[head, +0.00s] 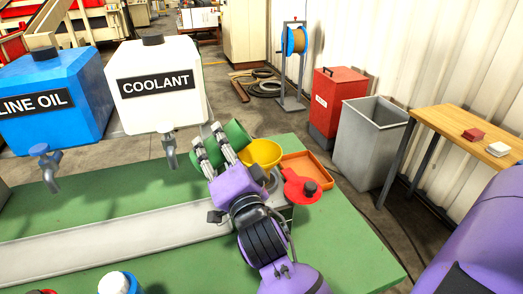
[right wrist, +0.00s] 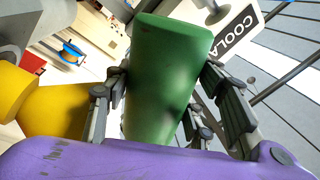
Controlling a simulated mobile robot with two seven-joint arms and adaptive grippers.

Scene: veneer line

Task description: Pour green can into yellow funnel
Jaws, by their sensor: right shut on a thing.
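My right gripper (head: 222,158) is shut on the green can (head: 236,133) and holds it above the green bench. The can looks tilted in the head view, with the fingers across its side. In the right wrist view, the can (right wrist: 165,80) sits between the fingers. The yellow funnel (head: 263,152) is just right of the can, its wide mouth facing up. A yellow shape at the left of the right wrist view looks like the funnel (right wrist: 55,110). The gripper hides the funnel's lower part. I cannot see any liquid flowing. My left gripper is out of view.
Behind the can stand a white coolant tank (head: 157,100) and a blue line oil tank (head: 50,105), both with taps. The bench's front right (head: 350,240) is clear.

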